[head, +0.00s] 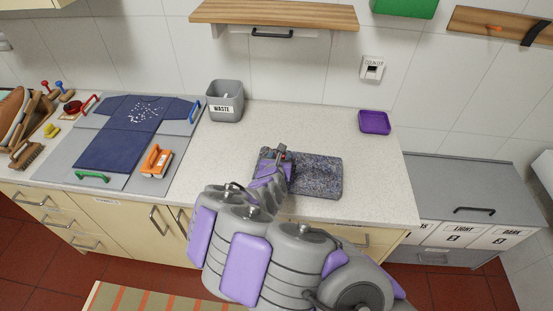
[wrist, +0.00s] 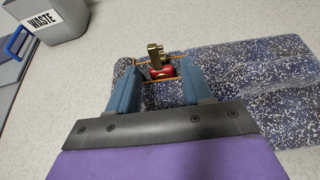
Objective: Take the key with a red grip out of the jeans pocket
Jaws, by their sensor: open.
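The speckled dark-blue jeans (head: 318,175) lie folded on the counter, and they also show in the wrist view (wrist: 245,85). The key with a red grip (wrist: 162,72) sits at the jeans' left part, its brass end beyond the red grip. Thin orange lines, like pocket stitching, run beside it. My gripper (wrist: 161,68) is open above the jeans, with a blue-grey finger on each side of the key. I cannot tell whether either finger touches it.
A grey waste bin (head: 226,103) stands behind on the left, and a purple tray (head: 374,122) at the back right. Counter right of the jeans is clear. A wooden shelf (head: 275,14) hangs above.

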